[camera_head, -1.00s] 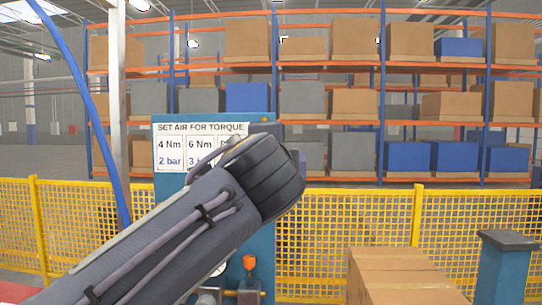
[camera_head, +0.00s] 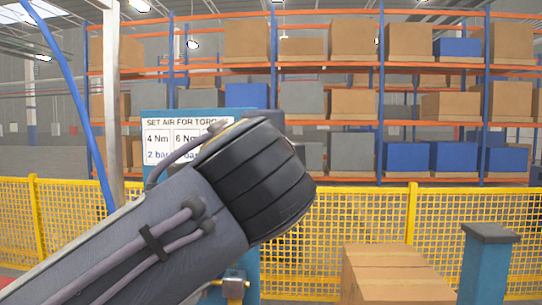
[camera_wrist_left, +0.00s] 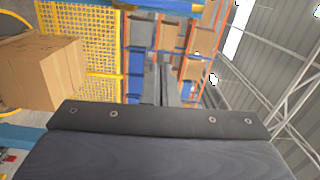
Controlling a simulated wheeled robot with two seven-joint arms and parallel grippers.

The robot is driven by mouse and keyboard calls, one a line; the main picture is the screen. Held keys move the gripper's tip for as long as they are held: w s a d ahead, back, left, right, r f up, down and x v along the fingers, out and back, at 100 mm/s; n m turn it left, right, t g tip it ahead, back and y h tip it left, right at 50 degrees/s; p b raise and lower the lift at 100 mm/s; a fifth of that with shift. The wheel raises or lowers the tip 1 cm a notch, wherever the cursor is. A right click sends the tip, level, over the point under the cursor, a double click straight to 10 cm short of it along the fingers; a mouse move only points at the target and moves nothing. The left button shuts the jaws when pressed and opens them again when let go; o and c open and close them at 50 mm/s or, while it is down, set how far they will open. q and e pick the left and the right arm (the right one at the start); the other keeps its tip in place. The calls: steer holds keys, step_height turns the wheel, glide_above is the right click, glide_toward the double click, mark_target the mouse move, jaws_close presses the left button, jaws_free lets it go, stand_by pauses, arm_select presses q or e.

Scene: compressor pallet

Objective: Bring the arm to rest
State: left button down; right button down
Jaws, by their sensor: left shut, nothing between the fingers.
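My left arm (camera_head: 190,225) comes in from the lower left in the head view, with a dark grey ribbed joint (camera_head: 262,180) at its end. Its gripper does not show there. In the left wrist view my left gripper (camera_wrist_left: 165,75) shows beyond the dark wrist housing. Its fingers are together and empty, with nothing touching them. My right gripper is in neither view.
A blue board (camera_head: 150,116) with a torque chart stands behind the arm, partly covered by it. Cardboard boxes (camera_head: 392,275) and a blue post (camera_head: 487,262) stand at the lower right. A yellow mesh fence (camera_head: 460,215) and storage racks (camera_head: 380,100) are behind.

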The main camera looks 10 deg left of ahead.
arm_select(q)
steer(key=shift+s+a, duration=0.1)
steer(key=shift+s, duration=0.85)
